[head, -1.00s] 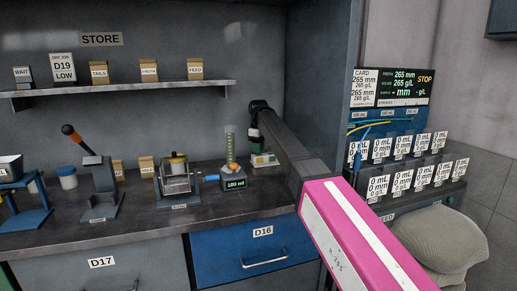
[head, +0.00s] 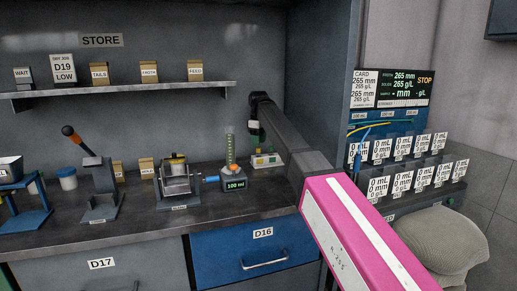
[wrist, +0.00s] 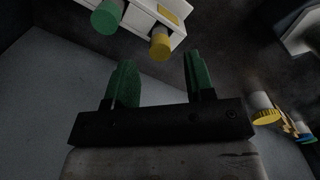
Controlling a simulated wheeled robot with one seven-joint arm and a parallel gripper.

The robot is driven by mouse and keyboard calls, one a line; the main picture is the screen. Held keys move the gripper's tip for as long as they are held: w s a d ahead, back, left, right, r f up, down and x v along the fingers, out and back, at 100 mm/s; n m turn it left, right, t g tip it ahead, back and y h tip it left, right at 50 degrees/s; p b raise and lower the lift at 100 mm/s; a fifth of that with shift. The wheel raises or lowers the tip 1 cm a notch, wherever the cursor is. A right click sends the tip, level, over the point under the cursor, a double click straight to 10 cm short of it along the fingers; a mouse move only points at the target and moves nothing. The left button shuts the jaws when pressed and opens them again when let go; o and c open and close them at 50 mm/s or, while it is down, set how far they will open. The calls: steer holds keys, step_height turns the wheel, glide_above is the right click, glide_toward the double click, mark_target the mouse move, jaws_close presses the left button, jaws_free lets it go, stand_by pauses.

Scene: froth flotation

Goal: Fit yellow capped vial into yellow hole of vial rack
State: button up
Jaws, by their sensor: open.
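My gripper (wrist: 158,60) is open, its two green fingers apart with nothing between them. In the head view it (head: 253,128) hangs above the vial rack (head: 266,161) at the back of the bench. In the wrist view the white rack (wrist: 143,8) lies at the top, beyond the fingertips. A yellow capped vial (wrist: 160,46) is at the rack's near edge, in line with the gap between the fingers but apart from them. A green capped vial (wrist: 107,16) is left of it. The holes are hidden, so I cannot tell how deep the yellow vial sits.
A 100 ml unit (head: 235,183) with a tall measuring cylinder stands just left of the rack. A clamp-like device (head: 176,178) and a lever press (head: 100,185) stand further left. A shelf with boxes (head: 130,90) runs above. The bench front is clear.

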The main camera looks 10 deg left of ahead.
mark_target(259, 148)
step_height(259, 148, up, 8)
stand_by(0.5)
